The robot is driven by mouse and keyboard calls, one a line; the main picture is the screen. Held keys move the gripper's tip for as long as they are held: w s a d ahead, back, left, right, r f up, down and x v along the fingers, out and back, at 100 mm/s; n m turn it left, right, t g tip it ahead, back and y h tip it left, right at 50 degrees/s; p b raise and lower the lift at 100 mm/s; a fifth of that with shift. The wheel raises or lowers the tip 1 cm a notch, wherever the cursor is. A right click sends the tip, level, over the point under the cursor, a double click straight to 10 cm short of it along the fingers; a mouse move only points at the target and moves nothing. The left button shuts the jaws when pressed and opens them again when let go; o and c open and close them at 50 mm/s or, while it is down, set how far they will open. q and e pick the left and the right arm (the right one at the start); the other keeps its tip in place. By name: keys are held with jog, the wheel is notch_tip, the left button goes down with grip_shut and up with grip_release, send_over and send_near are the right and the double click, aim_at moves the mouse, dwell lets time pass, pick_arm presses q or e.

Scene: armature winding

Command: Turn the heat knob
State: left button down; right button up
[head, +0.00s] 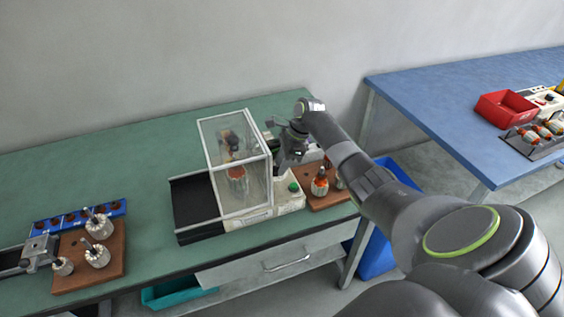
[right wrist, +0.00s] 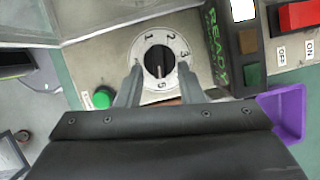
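The heat knob (right wrist: 159,61) is a round black knob with a white pointer line, set in a white numbered dial on the machine's beige panel, in the right wrist view. My right gripper (right wrist: 160,72) has its two fingers apart, one on each side of the knob's lower part. I cannot tell whether either finger touches it. In the head view my right gripper (head: 284,160) is at the right side of the clear-guarded machine (head: 262,214), and it and the arm hide the knob there. My left gripper is not in view.
A green button (right wrist: 103,97) sits left of the dial. A READY panel (right wrist: 218,45) and a red switch (right wrist: 298,15) are to its right, with a purple bin (right wrist: 285,112) below. A brown board (head: 330,197) with wound armatures stands close beside the machine.

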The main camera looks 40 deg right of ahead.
grip_shut()
dwell(0.4)
